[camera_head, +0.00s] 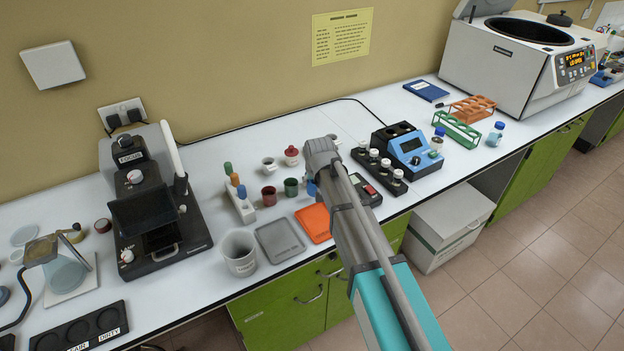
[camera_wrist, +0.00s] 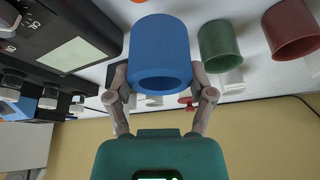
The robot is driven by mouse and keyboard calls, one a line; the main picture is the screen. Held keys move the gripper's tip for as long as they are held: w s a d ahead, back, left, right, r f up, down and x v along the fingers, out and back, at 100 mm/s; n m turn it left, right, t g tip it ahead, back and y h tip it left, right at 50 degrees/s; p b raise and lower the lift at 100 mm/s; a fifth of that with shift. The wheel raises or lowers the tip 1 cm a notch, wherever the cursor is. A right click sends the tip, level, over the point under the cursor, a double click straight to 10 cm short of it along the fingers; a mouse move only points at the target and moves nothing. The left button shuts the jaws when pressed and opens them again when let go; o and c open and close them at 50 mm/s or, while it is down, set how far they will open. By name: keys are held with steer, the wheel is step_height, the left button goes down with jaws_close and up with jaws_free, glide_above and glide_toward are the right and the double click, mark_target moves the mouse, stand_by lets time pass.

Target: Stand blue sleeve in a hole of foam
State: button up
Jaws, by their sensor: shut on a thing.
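The blue sleeve (camera_wrist: 160,42) is a short, thick-walled, open-ended cylinder. In the wrist view my gripper (camera_wrist: 160,88) is shut on it, one finger on each side. In the head view a small part of the blue sleeve (camera_head: 311,188) shows beside my arm, above the bench near the orange mat; my fingers are hidden there. A black block with round recesses (camera_head: 108,314), bearing labels, one reading DIRTY, lies at the lower left and may be the foam. I cannot tell its material.
A green sleeve (camera_head: 291,187) and a red sleeve (camera_head: 269,196) stand left of my gripper. A grey tray (camera_head: 280,240), an orange mat (camera_head: 314,223) and a grey beaker (camera_head: 239,252) line the front edge. A black microscope-like instrument (camera_head: 155,210) stands between these and the black block.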

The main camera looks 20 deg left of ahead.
steer(key=s+d+r+p, duration=0.7)
steer(key=s+d+r, duration=0.1)
steer(key=d, duration=0.2)
steer(key=shift+s+r+p, duration=0.25)
steer(key=shift+r+p, duration=0.15)
stand_by(1.0)
